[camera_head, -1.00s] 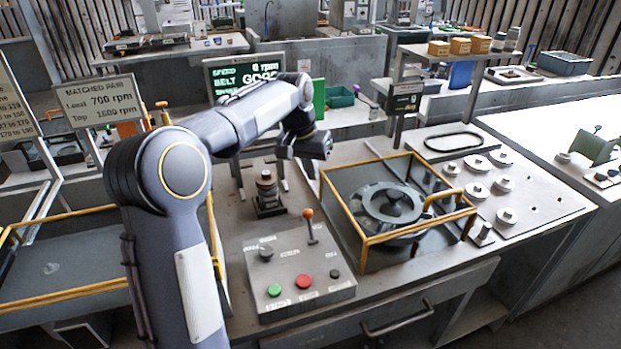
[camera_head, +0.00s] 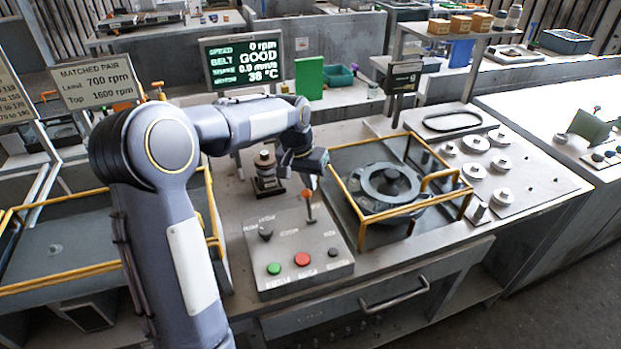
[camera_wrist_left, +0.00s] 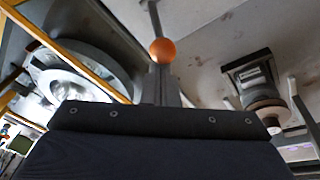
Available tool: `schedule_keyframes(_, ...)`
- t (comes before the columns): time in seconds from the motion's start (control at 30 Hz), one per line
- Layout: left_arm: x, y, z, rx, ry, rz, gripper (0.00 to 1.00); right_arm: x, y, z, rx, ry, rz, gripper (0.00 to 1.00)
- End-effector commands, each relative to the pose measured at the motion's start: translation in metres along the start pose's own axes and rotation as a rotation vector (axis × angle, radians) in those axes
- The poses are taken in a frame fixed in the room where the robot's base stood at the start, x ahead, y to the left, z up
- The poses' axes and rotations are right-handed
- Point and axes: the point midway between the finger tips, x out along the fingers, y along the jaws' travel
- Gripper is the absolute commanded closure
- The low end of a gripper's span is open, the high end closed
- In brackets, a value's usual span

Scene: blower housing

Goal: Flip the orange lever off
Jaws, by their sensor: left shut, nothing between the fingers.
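The orange lever (camera_head: 307,196) has a round orange knob on a thin grey stem and stands up from the sloped control box (camera_head: 335,258), towards its back right. My left gripper (camera_head: 316,177) is just above and behind the knob, pointing down, shut and empty. In the left wrist view, the orange knob (camera_wrist_left: 162,50) shows right at the tips of the shut fingers (camera_wrist_left: 163,85). I cannot tell whether they touch it. My right gripper is in no view.
The box also has a green button (camera_head: 274,268), a red button (camera_head: 302,259) and a black knob (camera_head: 265,231). A yellow-railed guard (camera_head: 363,240) surrounds a round grey housing (camera_head: 390,185) to the right. A small dark stand (camera_head: 268,188) is left of the gripper. A screen (camera_head: 243,64) reads 0 rpm.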

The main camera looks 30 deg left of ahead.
Motion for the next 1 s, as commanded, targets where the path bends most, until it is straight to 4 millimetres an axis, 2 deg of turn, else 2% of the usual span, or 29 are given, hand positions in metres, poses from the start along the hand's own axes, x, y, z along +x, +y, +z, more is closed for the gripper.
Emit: schedule_keyframes(1.0,-0.006,0.01,0.009,0.037,0.109,-0.099,1.0,0.025,0.012,0.013,0.0,0.0,0.0,0.4)
